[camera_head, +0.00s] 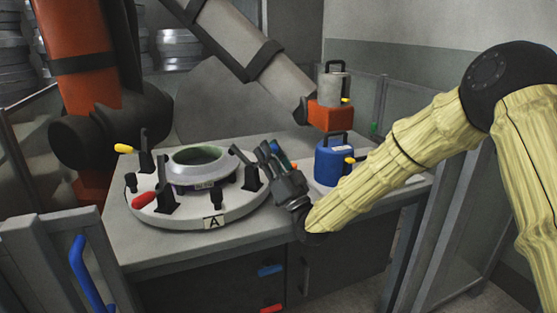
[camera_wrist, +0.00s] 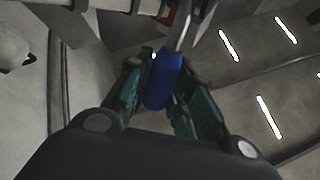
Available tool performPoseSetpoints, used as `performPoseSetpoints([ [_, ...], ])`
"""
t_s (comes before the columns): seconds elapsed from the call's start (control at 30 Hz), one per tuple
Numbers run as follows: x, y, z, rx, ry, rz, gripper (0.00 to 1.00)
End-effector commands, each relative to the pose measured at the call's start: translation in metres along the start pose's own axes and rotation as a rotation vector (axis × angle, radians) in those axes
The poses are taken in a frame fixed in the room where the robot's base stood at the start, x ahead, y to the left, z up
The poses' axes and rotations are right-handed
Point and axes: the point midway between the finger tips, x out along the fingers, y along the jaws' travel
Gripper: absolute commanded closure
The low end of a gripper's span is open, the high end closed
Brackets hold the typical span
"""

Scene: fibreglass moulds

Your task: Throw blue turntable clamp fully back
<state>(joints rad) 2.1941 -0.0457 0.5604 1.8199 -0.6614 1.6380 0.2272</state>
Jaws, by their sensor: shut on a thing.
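The turntable (camera_head: 213,219), marked A, stands on the grey bench with a round ring mould (camera_head: 198,163) at its centre. Several toggle clamps stand around its rim. The yellow-handled clamp (camera_head: 124,148) is at the left and the red-handled clamp (camera_head: 143,200) is at the front left. My gripper (camera_head: 273,157) is at the turntable's right side. In the wrist view my gripper (camera_wrist: 158,88) is shut on the blue clamp handle (camera_wrist: 163,82), which lies between the two green-lined fingers. A metal lever runs up from the handle. My fingers mostly hide this clamp in the head view.
A blue container (camera_head: 334,162) stands on the bench just right of my gripper. A large orange and grey robot arm (camera_head: 225,45) reaches over the back. Grey fence panels (camera_head: 55,262) stand in front.

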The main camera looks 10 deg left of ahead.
Motion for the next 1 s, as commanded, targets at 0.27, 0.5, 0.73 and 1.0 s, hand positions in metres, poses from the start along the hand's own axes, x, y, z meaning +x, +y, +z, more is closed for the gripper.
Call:
performPoseSetpoints([
  [0.27, -0.0013, -0.0014, 0.0038, 0.018, 0.03, -0.003, 1.0],
  [0.5, -0.0012, -0.0015, 0.0034, 0.019, 0.032, -0.003, 1.0],
  [0.73, -0.0012, -0.0014, 0.0032, 0.018, 0.032, -0.003, 0.59],
  [1.0, -0.0011, -0.0012, 0.0026, 0.017, 0.033, -0.003, 0.55],
])
